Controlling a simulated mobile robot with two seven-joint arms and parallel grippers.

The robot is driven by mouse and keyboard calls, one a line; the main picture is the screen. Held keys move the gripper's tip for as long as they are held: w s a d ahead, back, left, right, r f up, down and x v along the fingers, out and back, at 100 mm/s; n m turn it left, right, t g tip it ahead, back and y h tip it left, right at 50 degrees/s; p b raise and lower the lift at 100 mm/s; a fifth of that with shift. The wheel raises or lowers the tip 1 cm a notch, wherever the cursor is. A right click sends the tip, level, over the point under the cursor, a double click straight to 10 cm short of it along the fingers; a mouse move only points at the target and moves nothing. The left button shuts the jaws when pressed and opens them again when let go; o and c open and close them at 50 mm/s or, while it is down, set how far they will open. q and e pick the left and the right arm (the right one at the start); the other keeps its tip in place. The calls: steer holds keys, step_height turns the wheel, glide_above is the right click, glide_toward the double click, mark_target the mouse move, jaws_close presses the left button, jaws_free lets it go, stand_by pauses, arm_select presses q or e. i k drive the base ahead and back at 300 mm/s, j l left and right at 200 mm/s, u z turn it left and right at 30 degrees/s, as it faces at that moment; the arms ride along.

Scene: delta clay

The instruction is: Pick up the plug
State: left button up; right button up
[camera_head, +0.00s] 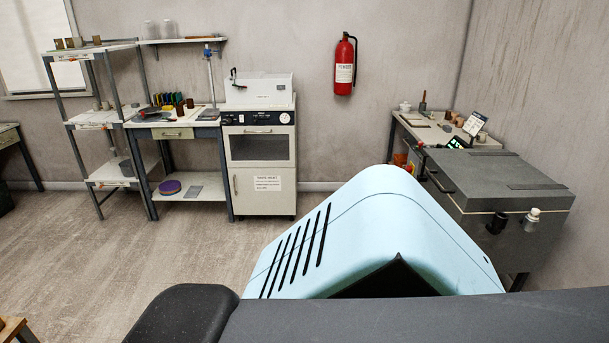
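I cannot make out the plug for certain. A grey box-shaped kiln (490,180) with a lid stands at the right. A small white knob-like piece (532,219) and a black cylindrical piece (496,223) stick out of its front side; either could be the plug, but I cannot tell. Neither gripper is in view. A large pale blue shell and dark grey parts fill the lower middle and hide part of the floor and the kiln's left side.
A white oven-like cabinet (260,150) stands at the back wall, beside a workbench (173,134) and a shelf rack (105,122). A table (427,131) with small items stands behind the kiln. A red extinguisher (344,66) hangs on the wall.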

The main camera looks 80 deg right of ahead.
mark_target(534, 211)
steer(key=z, duration=4.05)
